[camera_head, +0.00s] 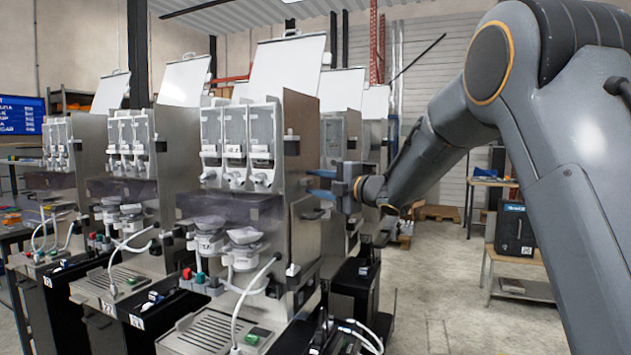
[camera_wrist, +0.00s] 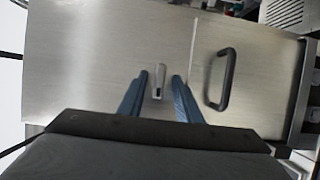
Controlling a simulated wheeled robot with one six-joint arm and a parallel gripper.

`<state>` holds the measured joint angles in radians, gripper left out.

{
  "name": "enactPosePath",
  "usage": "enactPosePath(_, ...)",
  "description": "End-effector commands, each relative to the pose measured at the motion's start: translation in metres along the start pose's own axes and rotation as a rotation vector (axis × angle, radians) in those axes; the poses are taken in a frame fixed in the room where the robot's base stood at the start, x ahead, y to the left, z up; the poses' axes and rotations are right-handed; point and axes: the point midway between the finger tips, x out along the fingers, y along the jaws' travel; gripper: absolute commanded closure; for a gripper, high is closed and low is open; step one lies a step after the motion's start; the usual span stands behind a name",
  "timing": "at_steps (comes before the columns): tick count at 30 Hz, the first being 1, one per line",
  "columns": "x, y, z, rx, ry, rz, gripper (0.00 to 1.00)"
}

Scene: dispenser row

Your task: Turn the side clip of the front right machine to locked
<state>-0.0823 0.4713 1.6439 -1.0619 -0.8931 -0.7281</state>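The front right machine (camera_head: 237,195) is a tall metal dispenser in the middle of the head view. Its bare side panel faces right and fills much of the wrist view (camera_wrist: 90,60). The side clip (camera_wrist: 158,81) is a small pale lever with a dark lower end, running roughly up and down in the wrist view. My gripper (camera_head: 315,184) is at this side panel, its blue fingers parted. In the wrist view my gripper (camera_wrist: 160,79) has one fingertip left and one right of the clip, with gaps showing. Contact and depth are unclear. The clip is not discernible in the head view.
A black bar handle (camera_wrist: 220,79) stands out from the side panel, close right of my fingers in the wrist view. More dispensers (camera_head: 128,150) stand to the left and behind. A black unit (camera_head: 355,287) stands below my gripper. Open floor (camera_head: 440,300) lies right.

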Motion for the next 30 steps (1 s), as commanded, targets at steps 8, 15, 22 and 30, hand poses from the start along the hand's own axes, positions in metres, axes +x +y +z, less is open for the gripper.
enactPosePath(8, 0.0013, 0.0000, 0.0001, 0.001, -0.001, 0.000, 0.70)
enactPosePath(15, 0.0011, -0.0001, 0.0002, 0.001, -0.001, 0.000, 1.00)
enactPosePath(22, 0.0012, -0.0012, 0.0004, -0.008, -0.001, 0.004, 1.00)
enactPosePath(30, 0.0016, -0.0057, 0.0012, -0.067, -0.001, 0.029, 1.00)
